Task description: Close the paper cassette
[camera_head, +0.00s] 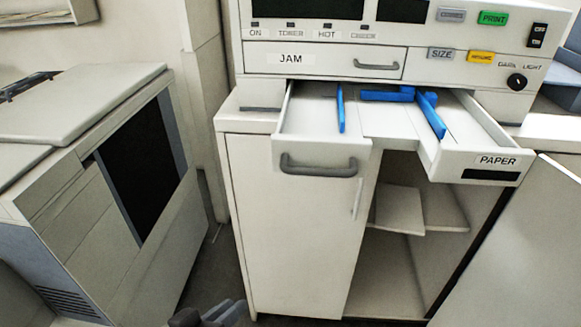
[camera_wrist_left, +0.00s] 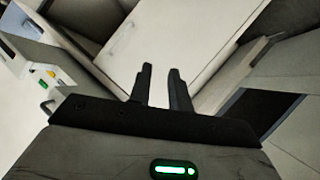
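The paper cassette (camera_head: 435,160) is a white tray pulled out of the copier's front, below the JAM panel. Its front has a grey handle (camera_head: 318,166) at the left and a PAPER label at the right, with a notch between. Blue paper guides (camera_head: 431,113) stand inside it, and I see no paper in it. My left gripper (camera_head: 212,313) is at the bottom edge of the head view, low and to the left of the cassette, apart from it. In the left wrist view its two dark fingers (camera_wrist_left: 161,76) are apart with nothing between them. My right gripper is out of view.
The copier's control panel (camera_head: 400,40) is above the cassette. A closed white cabinet door (camera_head: 290,230) and an open compartment with a shelf (camera_head: 400,210) lie below it. A grey machine (camera_head: 100,190) stands at the left, with a narrow floor gap between.

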